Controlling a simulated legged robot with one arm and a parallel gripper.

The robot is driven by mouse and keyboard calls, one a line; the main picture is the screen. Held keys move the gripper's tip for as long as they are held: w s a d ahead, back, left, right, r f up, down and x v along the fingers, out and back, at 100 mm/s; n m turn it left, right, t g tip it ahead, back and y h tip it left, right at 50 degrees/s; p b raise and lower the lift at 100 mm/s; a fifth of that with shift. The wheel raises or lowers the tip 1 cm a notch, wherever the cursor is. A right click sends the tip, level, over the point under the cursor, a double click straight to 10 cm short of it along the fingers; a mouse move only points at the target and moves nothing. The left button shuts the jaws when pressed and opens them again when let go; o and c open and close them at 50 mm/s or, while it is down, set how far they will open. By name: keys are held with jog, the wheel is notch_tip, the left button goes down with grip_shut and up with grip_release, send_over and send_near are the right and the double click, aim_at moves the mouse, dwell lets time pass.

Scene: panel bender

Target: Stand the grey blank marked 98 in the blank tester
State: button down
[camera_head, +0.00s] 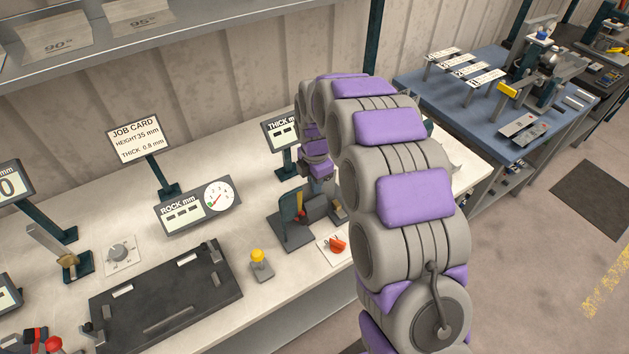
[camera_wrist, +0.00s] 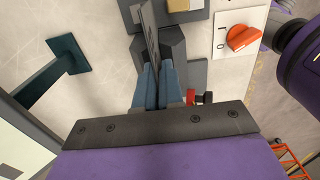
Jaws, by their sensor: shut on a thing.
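My gripper (camera_wrist: 157,72) is shut on a thin grey blank (camera_wrist: 151,38), seen nearly edge-on in the wrist view. No number can be read on it. Dark blocks stand close on both sides of the blank; I cannot tell whether it touches them or is seated. In the head view my gripper (camera_head: 318,180) is at the far end of my arm, just above a dark bench fixture (camera_head: 297,237) that seems to be the blank tester. The blank cannot be made out clearly there.
A red rotary switch (camera_head: 337,244) is right of the fixture; it also shows in the wrist view (camera_wrist: 241,38). A yellow button (camera_head: 258,257), the rock display (camera_head: 181,211), the job card (camera_head: 139,138) and a black plate (camera_head: 165,300) stand left. A blue table (camera_head: 440,100) is at the right.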

jog(key=shift+f, duration=0.2)
jog(key=c, duration=1.7)
grip_release()
jog(key=o, duration=0.5)
jog(key=shift+r, duration=0.1)
notch_tip(320, 180, up, 17)
jog(key=shift+w+a+r+p, duration=0.1)
jog(key=shift+p, duration=1.15)
